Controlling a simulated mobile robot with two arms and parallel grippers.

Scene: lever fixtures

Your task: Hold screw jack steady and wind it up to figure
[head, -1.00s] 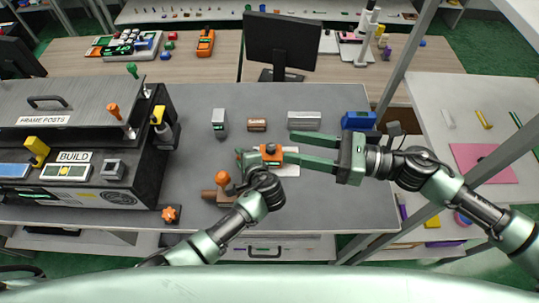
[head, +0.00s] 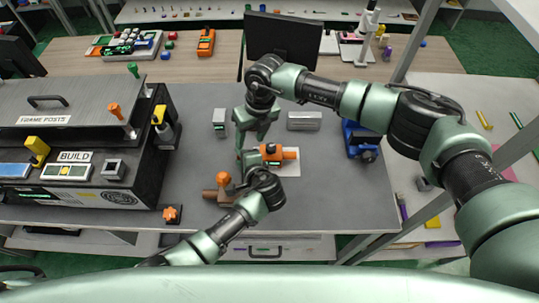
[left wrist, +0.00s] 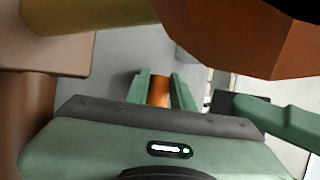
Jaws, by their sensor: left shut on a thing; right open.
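The orange screw jack (head: 284,153), with a dark top, sits on a white plate (head: 291,169) in the middle of the grey bench. My left gripper (head: 243,158) is at the jack's left side. In the left wrist view its fingers (left wrist: 158,90) are shut on an orange part (left wrist: 158,92), which appears to be the jack's body. My right gripper (head: 254,143) points down just above and left of the jack, fingers apart and holding nothing visible. It hides part of the jack's left side.
A brown block with an orange knob (head: 223,179) stands beside my left wrist. The dark BUILD fixture (head: 75,157) fills the left.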

